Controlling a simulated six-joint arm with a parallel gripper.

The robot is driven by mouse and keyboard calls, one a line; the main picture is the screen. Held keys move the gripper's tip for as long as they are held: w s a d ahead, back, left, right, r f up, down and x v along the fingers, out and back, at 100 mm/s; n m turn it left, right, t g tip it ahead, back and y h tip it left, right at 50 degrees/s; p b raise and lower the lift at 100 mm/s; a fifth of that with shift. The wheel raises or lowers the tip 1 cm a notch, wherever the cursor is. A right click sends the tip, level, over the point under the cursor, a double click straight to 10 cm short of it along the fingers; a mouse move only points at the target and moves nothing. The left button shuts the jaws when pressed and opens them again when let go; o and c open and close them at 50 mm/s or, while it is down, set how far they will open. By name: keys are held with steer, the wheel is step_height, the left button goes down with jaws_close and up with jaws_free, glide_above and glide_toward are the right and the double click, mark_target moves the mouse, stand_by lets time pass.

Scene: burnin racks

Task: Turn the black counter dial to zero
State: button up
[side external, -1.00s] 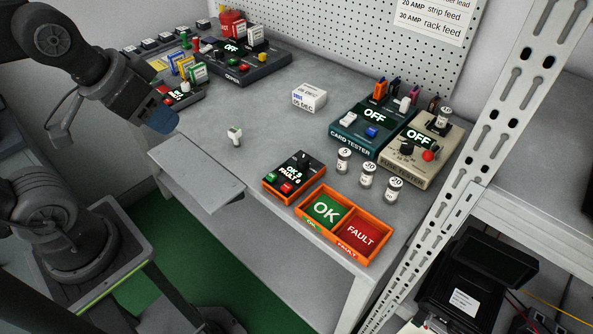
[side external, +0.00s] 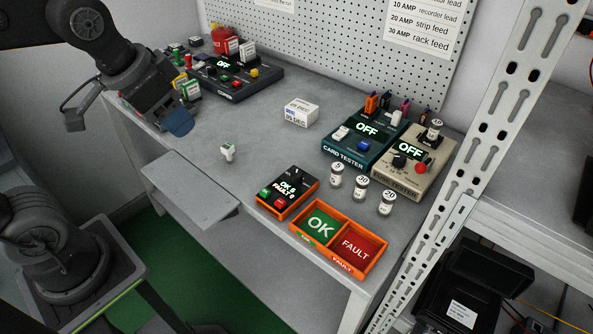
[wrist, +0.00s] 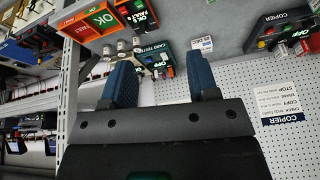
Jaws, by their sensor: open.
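The counter (side external: 287,193) is an orange-edged black box on the bench, left of the orange OK/FAULT tray (side external: 337,262). Its lit display reads OK and FAULT with small digits; a green and a red button sit at its front. Its black dial (side external: 298,173) is at the back of its top; its pointer direction is too small to tell. My gripper (side external: 178,122) is open and empty, raised over the left part of the bench, well apart from the counter. Its two blue fingers (wrist: 162,80) stand apart in the wrist view, where the counter (wrist: 129,22) shows upside down at the top.
A small white part (side external: 227,152) stands between my gripper and the counter. Several labelled cylinders (side external: 361,188) stand behind the tray. The card tester (side external: 353,157), the fuse tester (side external: 401,183) and a white box (side external: 301,111) are farther back. A slotted metal post (side external: 480,140) rises at right.

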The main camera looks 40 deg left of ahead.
steer(key=w+d+f+m+g, duration=0.2)
steer(key=w+d+m+g, duration=0.15)
steer(key=w, duration=0.85)
steer(key=m+g, duration=0.1)
steer(key=m, duration=0.3)
glide_toward(296, 173)
step_height(296, 173, down, 9)
steer(key=shift+d+f, duration=0.15)
steer(key=shift+f, duration=0.05)
steer(key=shift+c, duration=0.3)
steer(key=c, duration=0.9)
steer(key=shift+o, duration=0.2)
